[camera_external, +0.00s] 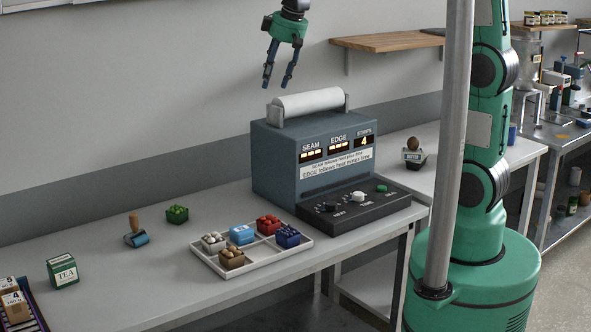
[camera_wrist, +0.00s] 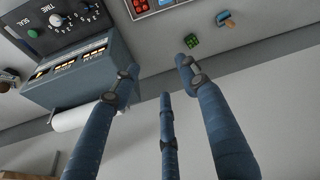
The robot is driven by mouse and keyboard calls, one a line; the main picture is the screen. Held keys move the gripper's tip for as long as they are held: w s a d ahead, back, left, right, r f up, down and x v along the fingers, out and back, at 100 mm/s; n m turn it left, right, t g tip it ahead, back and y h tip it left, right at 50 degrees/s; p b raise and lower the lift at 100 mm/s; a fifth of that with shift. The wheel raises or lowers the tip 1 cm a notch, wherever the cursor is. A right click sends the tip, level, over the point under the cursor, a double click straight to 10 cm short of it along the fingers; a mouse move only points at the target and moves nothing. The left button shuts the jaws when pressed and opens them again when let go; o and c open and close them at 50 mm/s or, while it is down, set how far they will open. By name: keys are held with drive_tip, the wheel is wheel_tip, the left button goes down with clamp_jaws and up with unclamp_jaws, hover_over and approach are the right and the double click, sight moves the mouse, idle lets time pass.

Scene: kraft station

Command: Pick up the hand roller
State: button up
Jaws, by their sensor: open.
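The hand roller (camera_external: 136,238) has a blue roll and a brown wooden handle that stands up. It is on the table, left of the green produce box (camera_external: 177,214) and right of the tea box (camera_external: 62,271). The hand roller also shows near the top edge of the wrist view (camera_wrist: 226,18), small and apart from my fingers. My gripper (camera_external: 278,82) is open and empty, high above the table over the left side of the sealing machine. Its blue fingers are spread in the wrist view (camera_wrist: 160,75).
The blue-grey sealing machine (camera_external: 277,165) with a white roll (camera_external: 308,102) on top stands below my gripper. A white tray (camera_external: 209,262) of small boxes lies in front of it. A wall shelf (camera_external: 385,41) is to the right. Bare table surrounds the hand roller.

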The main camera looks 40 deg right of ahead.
drive_tip(key=w+a+f+n+p, duration=0.2)
drive_tip(key=w+a+f, duration=0.1)
drive_tip(key=w+a, duration=0.55)
drive_tip(key=n+g+p, duration=0.3)
drive_tip(key=n+p, duration=0.2)
drive_tip(key=p, duration=0.1)
hover_over(134, 214)
drive_tip(key=s+d, duration=0.1)
wheel_tip(134, 214, down, 27)
drive_tip(key=shift+d+r, duration=0.1)
drive_tip(key=shift+r, duration=0.15)
drive_tip(key=shift+f, duration=0.1)
drive_tip(key=shift+w+a+f, duration=0.1)
drive_tip(key=shift+a+f, duration=0.1)
drive_tip(key=shift+f, duration=1.2)
drive_tip(key=shift+w+a+f, duration=0.15)
drive_tip(key=shift+f, duration=1.25)
drive_tip(key=shift+w+a+f, duration=0.1)
drive_tip(key=shift+a+f, duration=0.1)
drive_tip(key=shift+f, duration=1.2)
drive_tip(key=shift+f, duration=0.1)
drive_tip(key=shift+w+a+f+p, duration=0.15)
drive_tip(key=shift+f+p, duration=0.2)
drive_tip(key=shift+f, duration=0.9)
drive_tip(key=shift+w+a+f+p, duration=0.1)
drive_tip(key=shift+f+p, duration=0.25)
drive_tip(key=shift+f, duration=0.85)
